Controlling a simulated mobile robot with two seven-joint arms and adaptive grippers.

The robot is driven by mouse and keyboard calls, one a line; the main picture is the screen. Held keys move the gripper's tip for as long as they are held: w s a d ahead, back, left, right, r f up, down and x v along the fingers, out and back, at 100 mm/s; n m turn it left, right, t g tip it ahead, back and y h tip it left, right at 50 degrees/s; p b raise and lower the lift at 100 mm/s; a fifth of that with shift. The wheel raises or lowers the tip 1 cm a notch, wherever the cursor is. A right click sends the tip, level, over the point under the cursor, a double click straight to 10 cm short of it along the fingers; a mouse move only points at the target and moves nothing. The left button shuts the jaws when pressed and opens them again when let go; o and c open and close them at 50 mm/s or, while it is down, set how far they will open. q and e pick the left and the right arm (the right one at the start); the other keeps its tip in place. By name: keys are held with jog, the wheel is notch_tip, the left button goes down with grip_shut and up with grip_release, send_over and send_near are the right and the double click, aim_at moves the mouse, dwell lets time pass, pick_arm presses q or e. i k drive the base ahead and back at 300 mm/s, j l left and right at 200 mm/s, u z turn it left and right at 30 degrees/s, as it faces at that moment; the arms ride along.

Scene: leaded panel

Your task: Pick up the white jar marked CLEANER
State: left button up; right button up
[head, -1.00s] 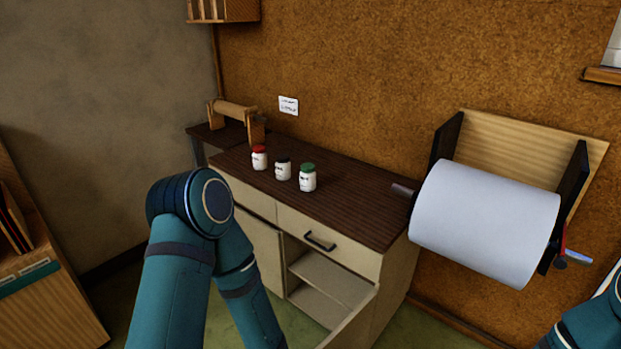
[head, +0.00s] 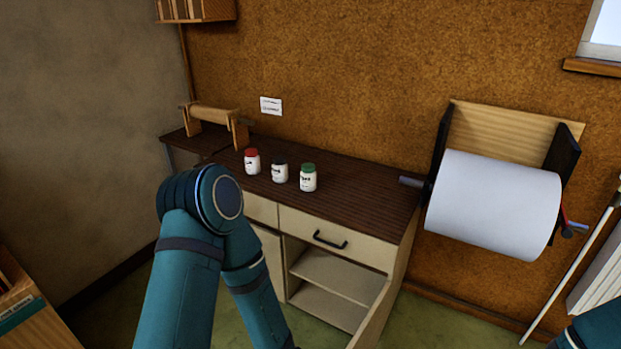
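Three small white jars stand upright in a row on the dark wooden cabinet top (head: 360,193). The left jar has a red lid (head: 251,161), the middle jar has a dark lid (head: 280,170), and the right jar has a green lid (head: 308,178). Their labels are too small to read, so I cannot tell which is marked CLEANER. My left arm's teal elbow is in front of the cabinet at left, and its gripper is out of view. Only a bit of my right arm shows at the lower right corner, without its gripper.
Below the drawer (head: 333,238), the cabinet has an open shelf compartment (head: 335,279), with a door edge standing out at its right. A large white paper roll (head: 495,205) hangs on the wall at right. A wooden rack (head: 214,120) stands behind the jars at left.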

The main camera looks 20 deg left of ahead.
aim_at(308, 175)
jog(key=j+z, duration=0.2)
jog(key=j, duration=0.3)
jog(key=k+j+z, duration=0.2)
jog(key=j, duration=0.25)
jog(key=j+z, duration=0.4)
jog(key=j, duration=0.6)
jog(key=i+j+z, duration=0.25)
jog(key=j, duration=0.4)
jog(key=j+z, duration=0.3)
jog(key=j, duration=0.3)
jog(key=i+j+z, duration=0.1)
jog(key=j+z, duration=0.15)
jog(key=j, duration=0.45)
